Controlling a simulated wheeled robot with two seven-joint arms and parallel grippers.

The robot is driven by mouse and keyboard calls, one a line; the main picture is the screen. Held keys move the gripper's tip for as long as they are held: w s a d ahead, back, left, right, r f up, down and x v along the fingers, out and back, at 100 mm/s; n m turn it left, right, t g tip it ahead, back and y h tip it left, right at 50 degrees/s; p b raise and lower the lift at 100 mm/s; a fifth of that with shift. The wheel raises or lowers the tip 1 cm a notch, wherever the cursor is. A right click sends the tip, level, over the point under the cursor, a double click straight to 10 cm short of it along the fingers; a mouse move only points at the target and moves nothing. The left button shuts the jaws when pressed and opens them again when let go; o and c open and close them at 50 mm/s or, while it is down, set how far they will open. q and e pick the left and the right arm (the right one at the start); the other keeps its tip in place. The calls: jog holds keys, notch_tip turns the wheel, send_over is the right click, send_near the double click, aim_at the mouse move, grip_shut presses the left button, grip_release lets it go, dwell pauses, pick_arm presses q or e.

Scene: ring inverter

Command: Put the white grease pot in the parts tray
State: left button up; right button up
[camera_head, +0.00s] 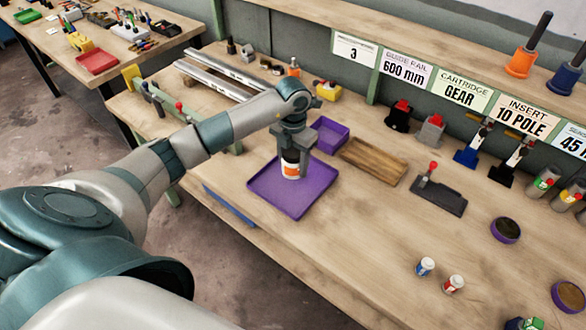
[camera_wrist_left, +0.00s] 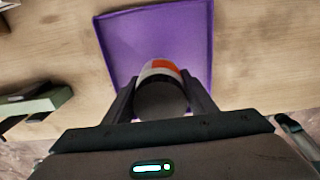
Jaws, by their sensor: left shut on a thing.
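The parts tray (camera_head: 268,200) is a flat purple tray near the front edge of the bench. It also fills the upper middle of the left wrist view (camera_wrist_left: 190,32). My left gripper (camera_head: 292,155) points down over the tray and is shut on the grease pot (camera_head: 291,171), a white pot with an orange patch and a dark top. In the left wrist view the pot (camera_wrist_left: 160,72) sits between the two fingers of my left gripper (camera_wrist_left: 160,95). I cannot tell whether the pot's base touches the tray floor. My right gripper is not in view.
A small purple bin (camera_head: 330,133) and a wooden tray (camera_head: 373,159) stand just behind the parts tray. A dark fixture with a red knob (camera_head: 438,193) lies to the right. Two small pots (camera_head: 425,266) stand at the front right. Metal rails (camera_head: 213,72) lie at the back left.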

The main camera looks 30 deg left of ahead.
aim_at(293, 172)
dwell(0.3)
pick_arm(q)
notch_tip(293, 172, down, 3)
jog(key=shift+f+p, duration=0.2)
jog(key=shift+p, duration=0.75)
jog(key=shift+f, duration=0.25)
jog(key=shift+f, duration=0.15)
jog(key=o, duration=1.1)
jog(key=shift+o, duration=0.2)
